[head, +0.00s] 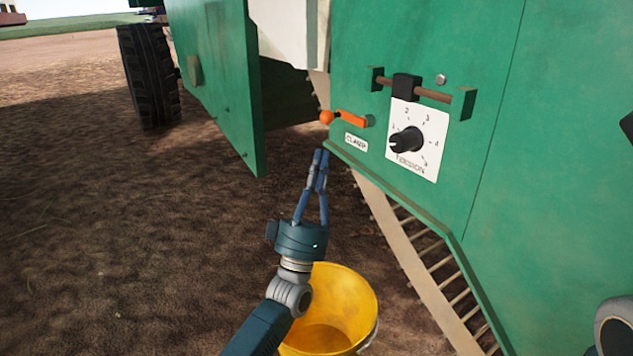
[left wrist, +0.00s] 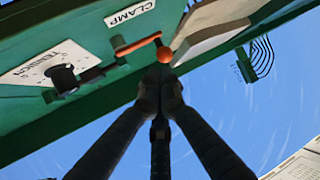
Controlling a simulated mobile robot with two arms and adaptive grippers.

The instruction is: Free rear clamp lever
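The orange clamp lever (head: 350,119) sticks out to the left from the green machine panel, above the white "CLAMP" label (head: 356,142). Its round orange knob (head: 327,117) is at the free end. My left gripper (head: 321,153) is below the knob, fingers pointing up, fingertips close together and empty. In the left wrist view the lever (left wrist: 136,45) and knob (left wrist: 165,55) are just beyond the fingertips (left wrist: 159,78); I cannot tell whether they touch.
Right of the lever are a tension dial (head: 407,140) and a brown rod (head: 432,94) in green brackets. A yellow bucket (head: 340,300) stands on the soil below my left arm. A slatted conveyor (head: 420,250) slopes under the panel. An open green panel (head: 215,80) hangs at left.

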